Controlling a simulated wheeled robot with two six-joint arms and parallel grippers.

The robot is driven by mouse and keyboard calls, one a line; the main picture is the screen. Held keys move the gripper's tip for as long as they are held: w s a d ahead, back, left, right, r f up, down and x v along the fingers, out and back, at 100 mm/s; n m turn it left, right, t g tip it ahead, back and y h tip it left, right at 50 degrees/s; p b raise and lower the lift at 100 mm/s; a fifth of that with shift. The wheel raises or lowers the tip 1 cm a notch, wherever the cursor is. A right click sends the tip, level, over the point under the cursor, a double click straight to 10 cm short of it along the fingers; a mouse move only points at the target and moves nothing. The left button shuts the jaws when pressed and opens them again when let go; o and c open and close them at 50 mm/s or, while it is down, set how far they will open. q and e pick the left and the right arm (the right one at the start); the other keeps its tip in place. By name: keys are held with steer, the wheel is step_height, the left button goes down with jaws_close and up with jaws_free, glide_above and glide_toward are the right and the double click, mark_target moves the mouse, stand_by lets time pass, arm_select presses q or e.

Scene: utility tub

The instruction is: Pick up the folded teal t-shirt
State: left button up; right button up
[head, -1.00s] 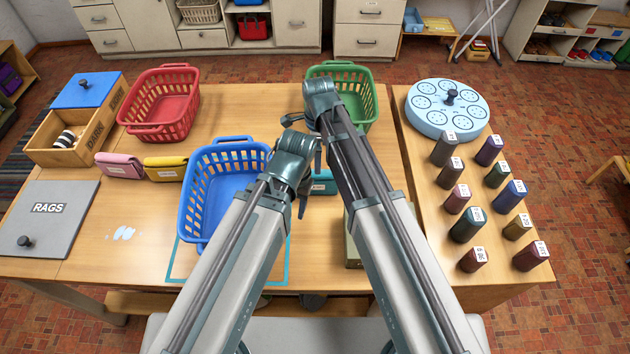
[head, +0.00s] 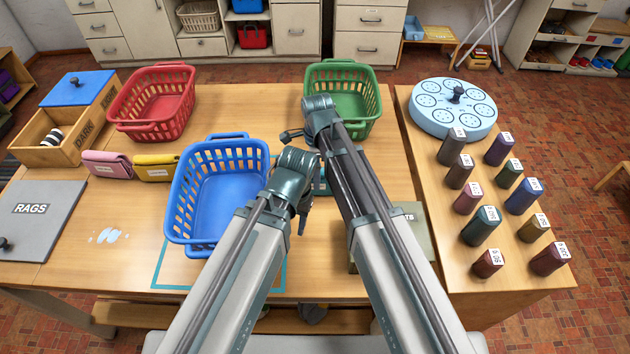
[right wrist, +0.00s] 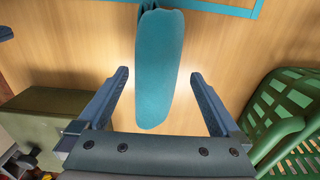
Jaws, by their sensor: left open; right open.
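The folded teal t-shirt (head: 322,184) lies on the table between my two arms in the head view, mostly hidden by them. In the right wrist view the teal t-shirt (right wrist: 158,75) is a long rounded bundle lying on the wood. My right gripper (right wrist: 160,88) is open, with one finger on each side of the bundle and visible gaps; its height above the table is hard to judge. My left gripper (head: 302,208) is open and empty beside the blue basket, its fingers partly hidden by its own wrist.
A blue basket (head: 218,190) stands just left of my arms, a green basket (head: 343,95) behind them, and a red basket (head: 150,100) farther left. Folded pink (head: 107,164) and yellow (head: 156,167) bundles lie left. An olive box (head: 418,220) sits right of my right arm.

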arm_select(q)
step_height(320, 180, down, 5)
steer(key=b, duration=0.4)
steer(key=shift+r, duration=0.2)
arm_select(e)
steer(key=f, duration=0.4)
steer(key=shift+a+f, duration=0.25)
steer(key=shift+f, duration=0.05)
steer(key=shift+r, duration=0.1)
arm_select(q)
steer(key=shift+r, duration=0.1)
arm_select(e)
steer(key=c, duration=1.6)
